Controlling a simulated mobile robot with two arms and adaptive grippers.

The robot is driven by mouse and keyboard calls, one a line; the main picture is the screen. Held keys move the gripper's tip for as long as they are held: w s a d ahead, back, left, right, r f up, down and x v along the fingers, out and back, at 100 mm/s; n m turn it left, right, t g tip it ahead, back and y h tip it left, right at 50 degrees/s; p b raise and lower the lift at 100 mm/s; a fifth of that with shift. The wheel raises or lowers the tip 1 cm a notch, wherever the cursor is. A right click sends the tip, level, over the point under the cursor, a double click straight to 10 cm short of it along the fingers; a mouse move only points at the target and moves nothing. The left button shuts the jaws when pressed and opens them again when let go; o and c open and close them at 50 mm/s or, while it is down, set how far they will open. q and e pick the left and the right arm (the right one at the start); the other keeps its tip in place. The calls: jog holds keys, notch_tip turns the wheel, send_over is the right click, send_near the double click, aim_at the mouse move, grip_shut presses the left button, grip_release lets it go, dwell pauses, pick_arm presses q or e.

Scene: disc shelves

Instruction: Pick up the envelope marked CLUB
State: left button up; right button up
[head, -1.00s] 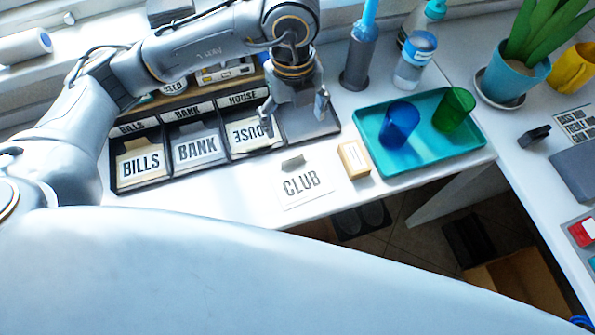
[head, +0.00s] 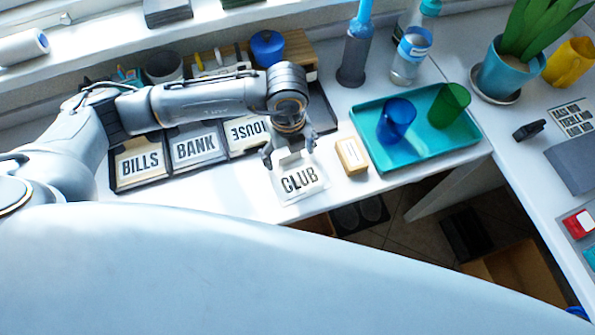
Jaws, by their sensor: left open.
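The white envelope marked CLUB (head: 301,184) lies on the white desk near its front edge, in front of the sorter. My left gripper (head: 289,160) is over the envelope's back part, pointing down. Its two fingers are apart, one at each side of the small tab on the envelope's back edge. The gripper hides part of that tab, and I cannot tell whether the fingers touch it. My right gripper is not in the view.
The sorter holds envelopes marked BILLS (head: 139,163), BANK (head: 195,147) and HOUSE (head: 247,131), the last upside down. A small tan box (head: 352,156) stands close right of the CLUB envelope. A teal tray (head: 440,150) with blue (head: 397,118) and green (head: 449,104) cups lies beyond it.

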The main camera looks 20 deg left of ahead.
pick_arm(q)
jog(key=shift+f, duration=0.15)
jog(key=shift+c, duration=0.2)
jog(key=c, duration=0.8)
